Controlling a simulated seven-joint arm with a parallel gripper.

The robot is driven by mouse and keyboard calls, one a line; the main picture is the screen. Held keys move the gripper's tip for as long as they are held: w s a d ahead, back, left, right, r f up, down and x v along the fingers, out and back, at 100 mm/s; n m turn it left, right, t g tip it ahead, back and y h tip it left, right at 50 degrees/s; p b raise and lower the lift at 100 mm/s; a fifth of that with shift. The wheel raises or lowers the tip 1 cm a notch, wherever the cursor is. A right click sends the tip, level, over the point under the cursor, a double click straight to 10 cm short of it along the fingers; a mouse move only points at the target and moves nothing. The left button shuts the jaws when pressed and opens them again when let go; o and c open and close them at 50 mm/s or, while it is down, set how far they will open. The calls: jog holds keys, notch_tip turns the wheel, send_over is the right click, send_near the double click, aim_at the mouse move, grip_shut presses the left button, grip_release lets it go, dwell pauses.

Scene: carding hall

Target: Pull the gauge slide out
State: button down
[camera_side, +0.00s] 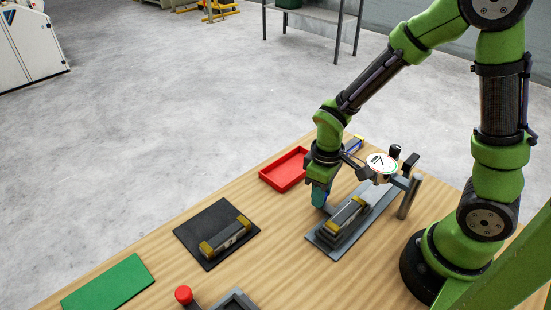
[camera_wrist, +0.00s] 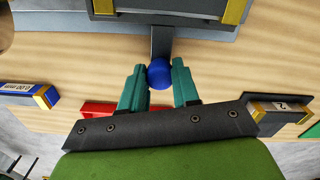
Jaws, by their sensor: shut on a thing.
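The gauge slide shows in the wrist view as a grey bar (camera_wrist: 162,42) with a round blue knob (camera_wrist: 159,74) at its end. My gripper (camera_wrist: 158,88) has its teal fingers on both sides of the knob and is shut on it. In the side view my gripper (camera_side: 319,197) is low at the left edge of the gauge's grey base plate (camera_side: 324,249). A grey block with yellow ends (camera_side: 346,216) sits on the plate beside the bar. A white round dial (camera_side: 381,166) is held above it by a post (camera_side: 409,197). The fingers hide the knob in the side view.
A red tray (camera_side: 285,170) lies behind my gripper. A black mat (camera_side: 208,226) with a yellow-ended block (camera_side: 226,238) lies to the left, then a green mat (camera_side: 108,284). A red button (camera_side: 184,294) and a grey tray (camera_side: 235,302) are at the front. A blue-labelled block (camera_side: 354,145) lies behind.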

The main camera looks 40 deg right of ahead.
jog(key=c, duration=1.1)
grip_release()
jog(key=shift+a, duration=0.4)
jog(key=shift+o, duration=1.4)
jog(key=shift+d, duration=0.1)
notch_tip(320, 180, up, 17)
jog(key=s+d+r+m+t+y, duration=0.1)
jog(key=s+r+m+t+y, duration=0.1)
jog(key=s+r+m+t, duration=0.2)
jog(key=s+m+t, duration=0.2)
jog(key=m+t, duration=0.1)
jog(key=shift+d+r, duration=0.15)
jog(key=shift+r, duration=0.15)
